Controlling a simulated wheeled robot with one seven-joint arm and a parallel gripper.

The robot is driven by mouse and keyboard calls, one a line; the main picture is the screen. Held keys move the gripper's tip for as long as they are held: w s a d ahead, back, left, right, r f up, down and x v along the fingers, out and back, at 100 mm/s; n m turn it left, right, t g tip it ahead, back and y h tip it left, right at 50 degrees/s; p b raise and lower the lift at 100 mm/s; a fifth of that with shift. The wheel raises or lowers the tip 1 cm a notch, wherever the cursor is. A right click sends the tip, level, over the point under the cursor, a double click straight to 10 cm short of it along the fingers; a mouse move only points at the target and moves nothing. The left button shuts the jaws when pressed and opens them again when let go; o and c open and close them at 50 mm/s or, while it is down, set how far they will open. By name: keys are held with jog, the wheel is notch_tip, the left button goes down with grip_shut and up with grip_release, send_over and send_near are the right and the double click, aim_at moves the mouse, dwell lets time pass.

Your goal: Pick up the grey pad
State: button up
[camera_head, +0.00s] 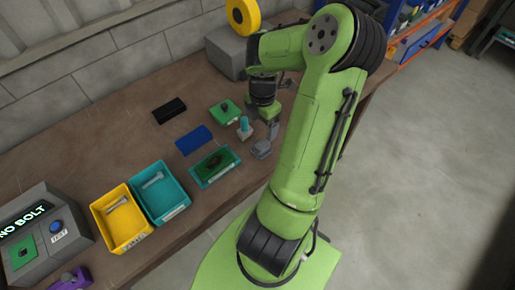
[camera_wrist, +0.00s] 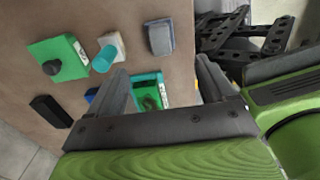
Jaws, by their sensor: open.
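The grey pad (camera_head: 262,149) is a small grey block on the brown bench, close to the bench's front edge and just left of my arm. It also shows in the wrist view (camera_wrist: 160,38), at the top, beyond my fingertips and apart from them. My gripper (camera_wrist: 162,66) is open, with its two grey fingers spread and nothing held between them. In the head view my gripper (camera_head: 272,128) hangs above the bench, slightly behind the pad, and is partly hidden by my arm.
A pale block with a teal cylinder (camera_head: 245,127) stands left of the pad. A green block with a black knob (camera_head: 224,111), a blue block (camera_head: 194,140), a black block (camera_head: 169,110) and a teal tray (camera_head: 231,167) lie nearby. Yellow (camera_head: 123,238) and teal (camera_head: 177,209) bins stand lower left.

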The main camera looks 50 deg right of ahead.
aim_at(262, 144)
notch_tip(262, 144, down, 12)
jog(key=shift+d+r+b, duration=0.1)
jog(key=shift+r+b, duration=0.15)
jog(key=shift+b, duration=0.85)
jog(key=shift+r, duration=0.1)
jog(key=c, duration=1.1)
notch_tip(262, 144, up, 10)
jog(key=shift+p, duration=1.2)
jog(key=shift+c, duration=0.2)
